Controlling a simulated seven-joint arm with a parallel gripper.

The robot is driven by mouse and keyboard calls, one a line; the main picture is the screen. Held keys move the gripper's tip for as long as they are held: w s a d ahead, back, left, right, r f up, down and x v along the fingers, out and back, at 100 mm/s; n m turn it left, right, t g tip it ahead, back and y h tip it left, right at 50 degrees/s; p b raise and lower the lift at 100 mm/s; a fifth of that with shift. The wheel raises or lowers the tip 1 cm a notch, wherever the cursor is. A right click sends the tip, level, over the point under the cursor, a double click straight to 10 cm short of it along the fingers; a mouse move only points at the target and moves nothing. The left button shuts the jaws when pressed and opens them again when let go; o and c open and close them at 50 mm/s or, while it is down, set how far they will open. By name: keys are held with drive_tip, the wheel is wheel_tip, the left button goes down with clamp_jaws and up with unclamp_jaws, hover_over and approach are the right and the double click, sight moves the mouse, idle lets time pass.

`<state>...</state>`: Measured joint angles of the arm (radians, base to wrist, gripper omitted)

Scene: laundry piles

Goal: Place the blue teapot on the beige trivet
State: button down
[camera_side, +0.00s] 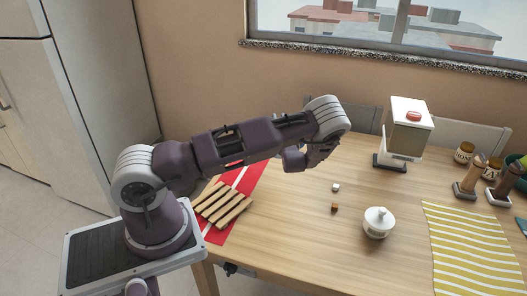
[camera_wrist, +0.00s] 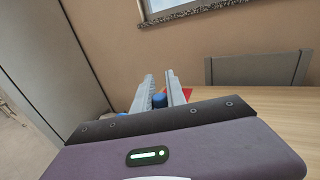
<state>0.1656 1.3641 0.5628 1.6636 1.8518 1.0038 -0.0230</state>
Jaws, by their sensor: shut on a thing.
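The beige slatted trivet (camera_side: 222,205) lies at the table's left end, partly over a red runner with a white stripe. In the wrist view, my gripper (camera_wrist: 159,76) has its two grey fingers around a small blue part (camera_wrist: 159,100), which looks like a piece of the blue teapot. Most of the teapot is hidden behind my gripper's body. In the side view, the teapot and my fingers are hidden behind my arm, whose wrist end is above the table, right of the trivet and farther back.
A white lidded pot (camera_side: 377,224) and two small cubes stand mid-table. A striped yellow cloth (camera_side: 470,250) lies at right. A dispenser (camera_side: 407,132), jars (camera_side: 464,153) and brown-handled items stand at the back right. Chairs line the far edge. The red runner (camera_side: 217,236) lies at left.

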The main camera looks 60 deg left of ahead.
drive_tip(key=s+d+r+n+g, duration=0.1)
drive_tip(key=s+d+n+g, duration=0.25)
drive_tip(key=s+g, duration=0.65)
drive_tip(key=s+d+r+n+g, duration=0.15)
drive_tip(key=s+n+g, duration=0.3)
drive_tip(key=s, duration=1.15)
wheel_tip(320, 180, down, 10)
drive_tip(key=s+d+n, duration=0.1)
drive_tip(key=shift+d+t+h, duration=0.2)
drive_tip(key=shift+t+h, duration=0.1)
drive_tip(key=shift+t, duration=0.05)
drive_tip(key=shift+f, duration=0.1)
drive_tip(key=c, duration=1.4)
unclamp_jaws()
drive_tip(key=shift+o, duration=0.2)
